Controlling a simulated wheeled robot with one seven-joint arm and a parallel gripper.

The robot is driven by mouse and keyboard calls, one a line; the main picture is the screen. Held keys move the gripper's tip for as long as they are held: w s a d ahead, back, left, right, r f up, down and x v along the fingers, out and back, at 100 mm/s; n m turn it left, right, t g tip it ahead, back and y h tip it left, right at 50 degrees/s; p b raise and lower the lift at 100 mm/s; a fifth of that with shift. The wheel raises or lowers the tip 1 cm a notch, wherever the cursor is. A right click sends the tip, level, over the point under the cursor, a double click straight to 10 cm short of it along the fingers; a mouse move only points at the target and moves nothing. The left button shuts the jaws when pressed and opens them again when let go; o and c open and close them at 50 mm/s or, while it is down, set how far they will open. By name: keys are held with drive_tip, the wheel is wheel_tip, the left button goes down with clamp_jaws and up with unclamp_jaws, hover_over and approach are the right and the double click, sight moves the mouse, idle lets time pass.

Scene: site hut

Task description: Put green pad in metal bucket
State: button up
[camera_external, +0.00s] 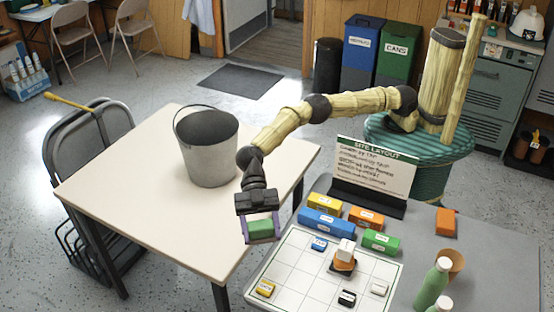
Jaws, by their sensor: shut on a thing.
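The metal bucket (207,158) stands upright on the cream table, left of my arm, with its handle raised over the rim. My gripper (261,229) points down at the table's right edge, near the gap to the grey table. It is shut on the green pad (260,229), which shows between the purple fingers. The pad is to the right of the bucket, nearer the camera and apart from it. The inside of the bucket is dark and its bottom is hidden.
The cream table (140,190) is otherwise clear. The grey table (480,270) bears a white grid board (290,262) with small labelled blocks, a site layout sign (372,170) and green bottles (432,284). A folding chair (75,150) stands at the left.

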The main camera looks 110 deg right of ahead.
drive_tip(key=s+f+n+g+h+b, duration=0.1)
drive_tip(key=s+f+n+g+b, duration=0.3)
drive_tip(key=s, duration=0.4)
drive_tip(key=f+n+g, duration=0.1)
drive_tip(key=n+g, duration=0.1)
drive_tip(key=shift+s+f+g+b, duration=0.2)
drive_tip(key=shift+s+g+b, duration=0.1)
drive_tip(key=shift+g+b, duration=0.1)
wheel_tip(320, 180, down, 6)
drive_tip(key=b, duration=0.5)
drive_tip(key=shift+f, duration=0.15)
wheel_tip(320, 180, down, 4)
drive_tip(key=b, duration=0.3)
